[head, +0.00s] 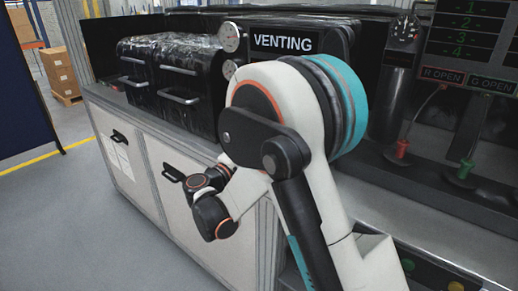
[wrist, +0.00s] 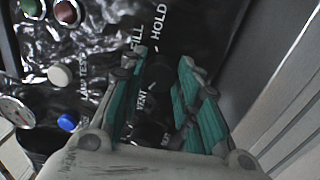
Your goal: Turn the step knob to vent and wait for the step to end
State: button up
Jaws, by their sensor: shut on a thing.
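The step knob (wrist: 158,74) is a dark round knob in the wrist view, on a glossy black panel with the labels FILL, HOLD and VENT around it. My gripper (wrist: 163,64) has its teal fingers on either side of the knob and is shut on it. The knob's pointer is too dark and blurred to read for certain. In the head view the display (head: 283,42) reads VENTING. My arm hides the gripper and the knob in that view.
In the head view, black chambers with handles (head: 175,75) stand at left; a red-handled lever (head: 402,148) stands at right.

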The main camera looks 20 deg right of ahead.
jog(key=shift+n, duration=0.6)
jog(key=o, duration=1.1)
jog(key=shift+c, duration=0.2)
jog(key=v, duration=1.2)
jog(key=shift+f, duration=0.1)
